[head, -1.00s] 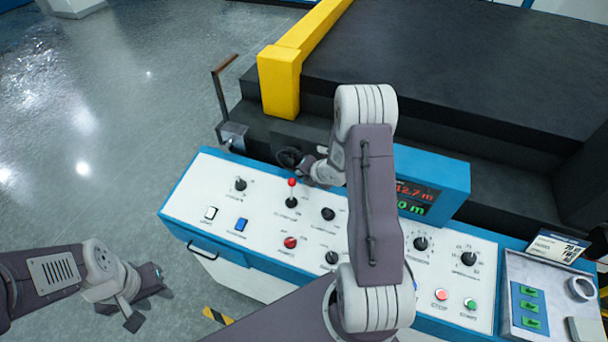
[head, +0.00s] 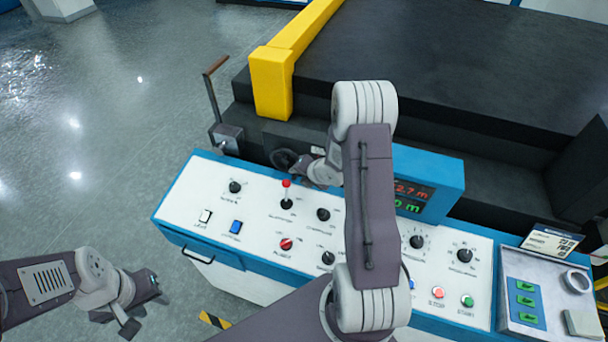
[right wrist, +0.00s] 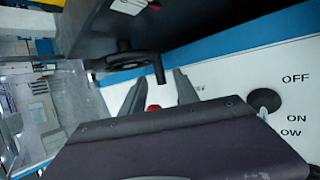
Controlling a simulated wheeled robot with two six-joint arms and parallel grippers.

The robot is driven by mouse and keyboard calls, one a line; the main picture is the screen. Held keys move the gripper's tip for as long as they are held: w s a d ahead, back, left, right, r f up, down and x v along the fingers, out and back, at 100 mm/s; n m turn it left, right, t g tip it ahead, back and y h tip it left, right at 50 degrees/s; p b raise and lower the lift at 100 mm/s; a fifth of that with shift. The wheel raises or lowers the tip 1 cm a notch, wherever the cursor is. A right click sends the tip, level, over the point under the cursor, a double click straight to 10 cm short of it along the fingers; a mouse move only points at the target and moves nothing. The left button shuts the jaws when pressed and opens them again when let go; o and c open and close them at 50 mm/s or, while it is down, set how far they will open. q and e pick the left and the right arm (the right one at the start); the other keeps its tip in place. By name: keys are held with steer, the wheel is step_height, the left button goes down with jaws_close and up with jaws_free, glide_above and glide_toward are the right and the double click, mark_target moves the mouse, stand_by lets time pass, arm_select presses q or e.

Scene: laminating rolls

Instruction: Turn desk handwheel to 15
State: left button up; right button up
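The desk handwheel (head: 284,159) is a small dark wheel at the back left edge of the console, against the dark machine front. It also shows in the right wrist view (right wrist: 125,63), with a dark handle sticking out. My right gripper (head: 302,168) is just right of the wheel in the head view; its fingertips are hard to make out there. In the right wrist view its two dark fingers (right wrist: 160,92) are apart with nothing held between them, close to the wheel's handle. My left gripper (head: 146,306) is empty, its fingers apart, left of the console over the floor.
The white-topped console (head: 190,195) carries knobs, buttons and a red-tipped lever (head: 286,192) close to my right gripper. A display box (head: 428,180) with red and green digits stands behind, partly hidden by my right arm. A crank lever (head: 213,98) rises behind the console.

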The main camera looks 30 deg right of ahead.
steer(key=v, duration=0.7)
steer(key=shift+s+r, duration=0.15)
steer(key=shift+s, duration=0.05)
